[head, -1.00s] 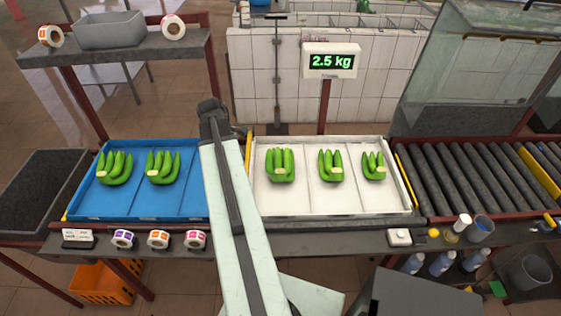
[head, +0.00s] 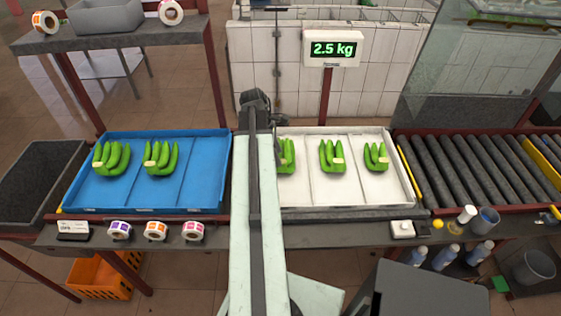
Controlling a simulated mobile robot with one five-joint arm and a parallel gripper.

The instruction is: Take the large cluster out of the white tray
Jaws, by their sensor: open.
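The white tray (head: 351,190) stands right of centre and holds three green banana clusters, one per section. The large cluster (head: 288,157) is the leftmost; my arm hides its left part. A medium cluster (head: 332,157) is in the middle section and a small one (head: 376,157) in the right section. My arm rises across the view over the tray's left edge. Only a dark part of my gripper (head: 278,148) shows right of the arm, by the large cluster. It is open; its fingers are mostly hidden, and I cannot tell whether it touches the cluster.
A blue tray (head: 204,190) with two clusters stands left of my arm; its right section looks empty. A scale display (head: 333,48) reads 2.5 kg behind the white tray. Rollers (head: 450,175) lie to the right. Label rolls (head: 155,231) line the front ledge.

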